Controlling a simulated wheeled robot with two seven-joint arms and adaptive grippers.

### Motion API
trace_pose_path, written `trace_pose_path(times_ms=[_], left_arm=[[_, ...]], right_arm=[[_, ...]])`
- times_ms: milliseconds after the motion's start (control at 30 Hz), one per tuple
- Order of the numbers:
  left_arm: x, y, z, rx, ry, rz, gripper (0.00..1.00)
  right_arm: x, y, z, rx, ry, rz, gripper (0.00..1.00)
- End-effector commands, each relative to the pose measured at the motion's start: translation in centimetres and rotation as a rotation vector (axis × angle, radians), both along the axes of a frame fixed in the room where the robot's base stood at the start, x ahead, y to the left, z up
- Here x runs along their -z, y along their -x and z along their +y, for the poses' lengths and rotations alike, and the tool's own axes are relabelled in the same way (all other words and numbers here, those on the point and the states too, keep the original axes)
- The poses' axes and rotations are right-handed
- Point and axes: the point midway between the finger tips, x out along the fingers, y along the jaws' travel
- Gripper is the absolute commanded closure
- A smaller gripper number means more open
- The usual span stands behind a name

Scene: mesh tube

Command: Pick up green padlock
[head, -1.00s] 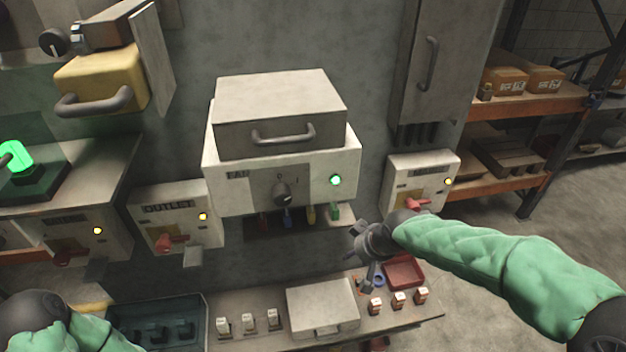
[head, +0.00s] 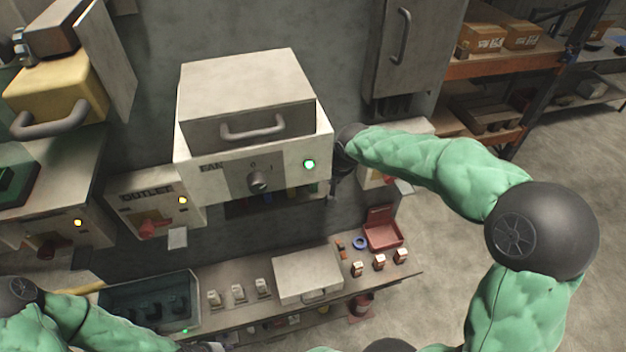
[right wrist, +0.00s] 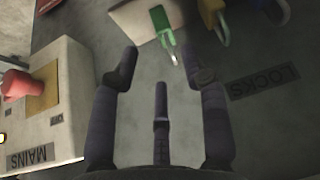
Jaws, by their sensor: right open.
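The green padlock (right wrist: 162,28) shows at the top of the right wrist view, hanging by the pale panel. I cannot clearly make it out in the head view. My right gripper (right wrist: 162,72) is open and empty, its dark fingers spread below the padlock in that view. The padlock lies ahead of the gap between the fingertips, apart from them. In the head view my right gripper (head: 335,188) is at the right lower edge of the FAN box, partly hidden. My left arm crosses the lower left; its gripper (head: 205,347) is barely visible at the bottom edge.
A yellow padlock (right wrist: 215,18) and a blue one (right wrist: 274,9) hang beside the green one. The MAINS box (right wrist: 62,100) stands close on the left. The FAN box (head: 225,158) overhangs the lock area. A bench (head: 235,276) with a grey case (head: 306,270) lies below.

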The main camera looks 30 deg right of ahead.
Motion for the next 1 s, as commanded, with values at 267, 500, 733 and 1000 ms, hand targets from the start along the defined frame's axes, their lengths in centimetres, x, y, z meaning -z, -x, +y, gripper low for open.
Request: trace_pose_path(times_ms=[267,500,733,1000], left_arm=[[-0.4,0.0,0.0,0.000,0.000,0.000,0.60],[-1.0,0.0,0.0,0.000,0.000,0.000,0.60],[-1.1,0.0,0.0,0.000,0.000,0.000,0.60],[-1.0,0.0,0.0,0.000,0.000,0.000,0.60]], right_arm=[[0.0,-1.6,0.0,-0.001,0.000,0.001,0.55],[1.2,-4.1,-0.1,0.000,0.000,0.006,0.55],[2.6,-5.0,-0.2,0.000,0.000,0.000,0.55],[2.6,-5.0,-0.2,0.000,0.000,0.000,0.72]])
